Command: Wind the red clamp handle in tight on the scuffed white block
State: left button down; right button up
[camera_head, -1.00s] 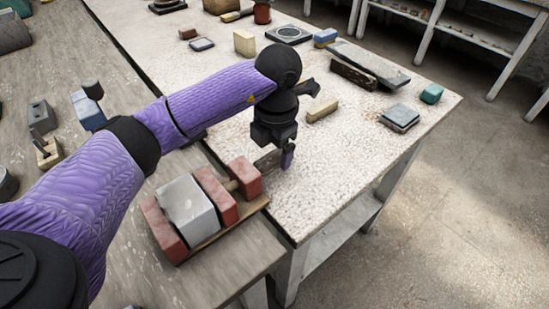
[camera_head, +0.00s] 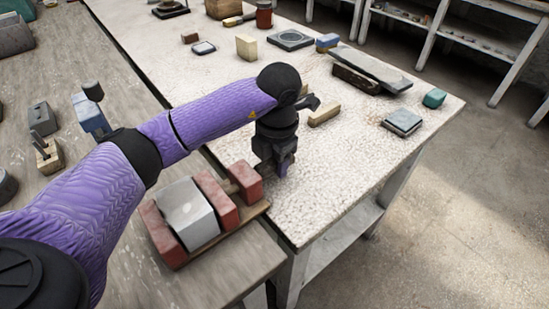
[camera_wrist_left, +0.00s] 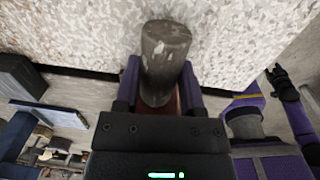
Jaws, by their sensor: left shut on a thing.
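The scuffed white block (camera_head: 187,214) sits between the red jaws of a clamp (camera_head: 220,202) on a wooden base, at the near edge of the bench. Whether the inner jaw touches the block, I cannot tell. A red end block (camera_head: 246,182) stands at the clamp's right end. My left gripper (camera_head: 280,168) is just beyond that end block. In the left wrist view, its fingers are shut on the clamp handle (camera_wrist_left: 165,62), whose visible part is a worn grey-brown bar, with red behind it. The head view mostly hides the handle. A dark hand (camera_wrist_left: 278,78), seemingly my right gripper, shows in the wrist view.
A wooden block (camera_head: 324,113) lies on the speckled bench (camera_head: 330,190) beyond my gripper. A stone slab (camera_head: 372,70), a grey-blue block (camera_head: 402,122) and a teal block (camera_head: 434,98) lie farther right. The bench right of the clamp is clear.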

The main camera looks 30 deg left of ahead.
pick_arm(q)
jog(key=shift+w+a+g+h, duration=0.15)
jog(key=shift+g+h, duration=0.35)
jog(key=shift+h, duration=0.9)
jog(key=shift+a+f+g+h+b, duration=0.15)
jog(key=shift+g+h+b, duration=0.5)
jog(key=shift+h, duration=1.15)
